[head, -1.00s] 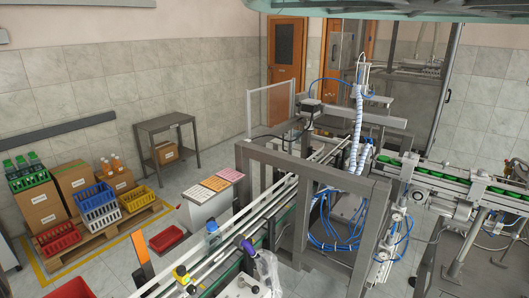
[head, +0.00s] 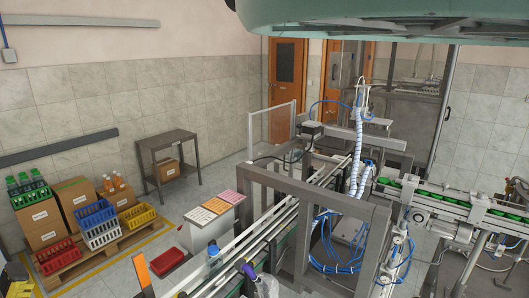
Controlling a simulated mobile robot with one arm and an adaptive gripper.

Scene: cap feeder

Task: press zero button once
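No zero button can be made out in the head view. A white cabinet (head: 203,237) with several coloured sheets (head: 224,200) of keys or labels on its sloped top stands left of the conveyor; any markings on it are too small to read. My gripper is not in view.
A conveyor line with rails (head: 262,228) runs through a grey machine frame (head: 330,196). Green caps (head: 420,190) sit on a track at right. A large teal structure (head: 400,18) hangs overhead. Crates, boxes and a red bin (head: 167,262) stand left; floor between is clear.

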